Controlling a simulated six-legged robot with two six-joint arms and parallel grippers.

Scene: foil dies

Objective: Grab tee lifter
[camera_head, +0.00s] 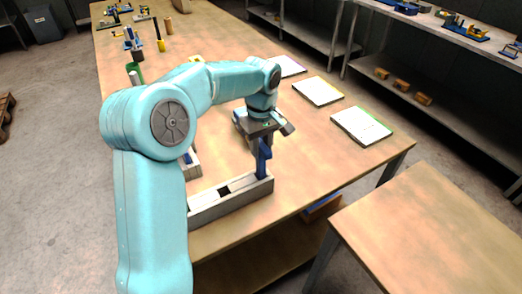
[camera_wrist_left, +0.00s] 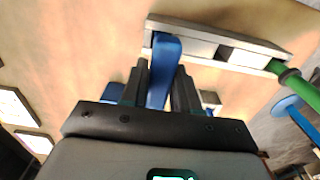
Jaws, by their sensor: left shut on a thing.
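A blue upright piece, apparently the tee lifter (camera_head: 264,165), stands at the right end of a long grey rack (camera_head: 232,203) on the wooden table. My left gripper (camera_head: 263,137) comes down over it from above. In the left wrist view the blue piece (camera_wrist_left: 165,62) lies between the two dark fingers of my left gripper (camera_wrist_left: 160,84), which is shut on it. Its far end overlaps the rack (camera_wrist_left: 208,46); I cannot tell if it still sits in the slot. Its upper end is hidden by the gripper. My right gripper is not in view.
Several white sheets or boards (camera_head: 362,126) lie along the table's right side. Small blue and yellow tools (camera_head: 133,40) stand at the far left. A green-handled item (camera_wrist_left: 295,85) shows beside the rack's end in the wrist view. The table between rack and boards is clear.

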